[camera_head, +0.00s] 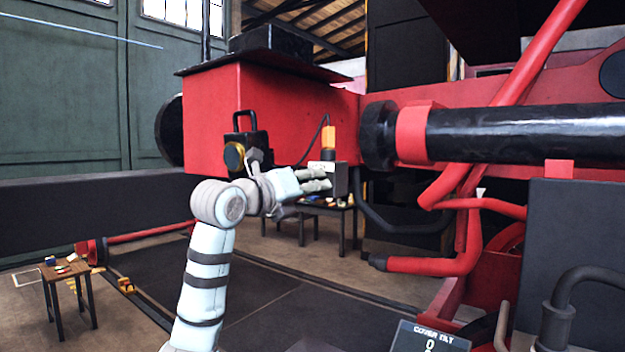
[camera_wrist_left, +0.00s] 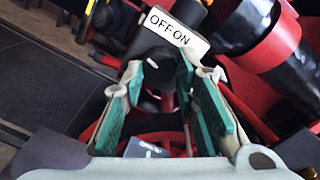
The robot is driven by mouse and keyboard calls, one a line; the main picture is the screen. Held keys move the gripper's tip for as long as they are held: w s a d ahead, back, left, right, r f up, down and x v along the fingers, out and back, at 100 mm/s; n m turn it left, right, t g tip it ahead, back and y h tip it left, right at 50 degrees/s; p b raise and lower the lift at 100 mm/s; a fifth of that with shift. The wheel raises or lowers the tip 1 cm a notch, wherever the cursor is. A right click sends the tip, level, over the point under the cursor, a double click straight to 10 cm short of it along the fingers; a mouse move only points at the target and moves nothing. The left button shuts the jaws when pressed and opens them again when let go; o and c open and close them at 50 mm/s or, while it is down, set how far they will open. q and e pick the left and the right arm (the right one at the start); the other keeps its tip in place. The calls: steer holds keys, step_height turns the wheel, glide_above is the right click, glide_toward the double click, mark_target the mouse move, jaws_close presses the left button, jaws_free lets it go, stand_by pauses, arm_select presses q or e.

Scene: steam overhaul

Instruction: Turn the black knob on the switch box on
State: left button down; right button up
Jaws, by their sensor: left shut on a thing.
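The switch box (camera_head: 341,180) is a small dark box in front of the red machine, with a white label and an orange cylinder above it. In the left wrist view its label (camera_wrist_left: 171,29) reads "OFF-ON". The black knob (camera_wrist_left: 158,68) sits below the label and carries a short white mark near its upper left. My left gripper (camera_head: 325,179) reaches the box from the left. In the left wrist view its teal-padded fingers (camera_wrist_left: 160,75) are shut on the knob, one tip on each side. The knob is hidden in the head view. My right gripper is not in view.
The red machine body (camera_head: 285,105) stands behind the box, with a black cylinder (camera_head: 520,130) and red pipes (camera_head: 465,215) to the right. A lantern-like item (camera_head: 247,140) shows behind my arm. A small table (camera_head: 70,269) stands at lower left. A "COVER TILT" sign (camera_head: 430,338) is at the bottom.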

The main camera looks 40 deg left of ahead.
arm_select(q)
steer(key=m+p, duration=0.2)
steer(key=m, duration=0.2)
steer(key=m+p, duration=0.2)
steer(key=m, duration=0.2)
steer(key=m+p, duration=0.2)
steer(key=m, duration=0.2)
steer(key=shift+a+r+t, duration=0.2)
steer(key=shift+r+t, duration=0.05)
steer(key=shift+t, duration=0.05)
steer(key=shift+m+h+p, duration=0.3)
steer(key=shift+m+p, duration=0.45)
steer(key=shift+m, duration=1.25)
steer(key=c, duration=1.3)
jaws_free()
steer(key=shift+f, duration=0.15)
